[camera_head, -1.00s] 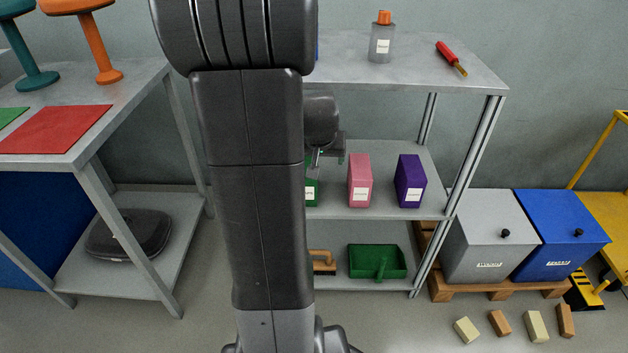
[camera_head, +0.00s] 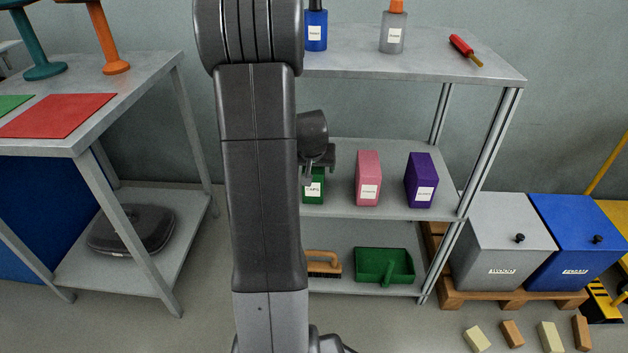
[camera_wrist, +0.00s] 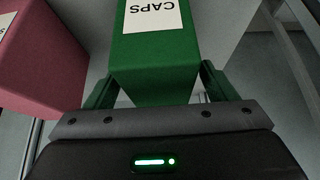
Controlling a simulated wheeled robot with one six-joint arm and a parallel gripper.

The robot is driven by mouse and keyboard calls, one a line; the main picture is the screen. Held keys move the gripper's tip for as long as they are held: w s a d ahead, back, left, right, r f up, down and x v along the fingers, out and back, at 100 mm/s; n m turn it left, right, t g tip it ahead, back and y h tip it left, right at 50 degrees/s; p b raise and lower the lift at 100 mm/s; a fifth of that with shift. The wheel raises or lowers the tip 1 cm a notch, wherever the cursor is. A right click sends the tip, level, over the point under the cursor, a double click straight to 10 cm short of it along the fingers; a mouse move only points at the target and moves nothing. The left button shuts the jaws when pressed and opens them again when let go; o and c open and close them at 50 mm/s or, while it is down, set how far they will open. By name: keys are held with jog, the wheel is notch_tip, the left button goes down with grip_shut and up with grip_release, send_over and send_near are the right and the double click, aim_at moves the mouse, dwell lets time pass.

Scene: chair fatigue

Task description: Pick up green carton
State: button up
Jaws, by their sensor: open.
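The green carton (camera_head: 314,190) stands on the middle shelf, partly hidden behind my arm in the head view. In the wrist view the green carton (camera_wrist: 155,60) shows a white label reading "CAPS", upside down in the picture. My gripper (camera_wrist: 155,85) is open, with one finger on each side of the carton's near end. The fingers look green-tinted in the wrist view, and I cannot tell whether they touch the carton. In the head view my gripper (camera_head: 312,175) is at the carton, its fingers small and partly hidden.
A pink carton (camera_head: 368,178) and a purple carton (camera_head: 420,180) stand to the right on the same shelf (camera_head: 395,210). The pink carton (camera_wrist: 40,50) is close beside the green one in the wrist view. A shelf post (camera_head: 485,150) bounds the right side.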

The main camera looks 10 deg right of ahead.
jog(key=shift+x, duration=0.85)
jog(key=shift+c, duration=0.2)
jog(key=c, duration=1.1)
jog(key=shift+r, duration=0.1)
jog(key=shift+c, duration=0.7)
jog(key=shift+r, duration=0.1)
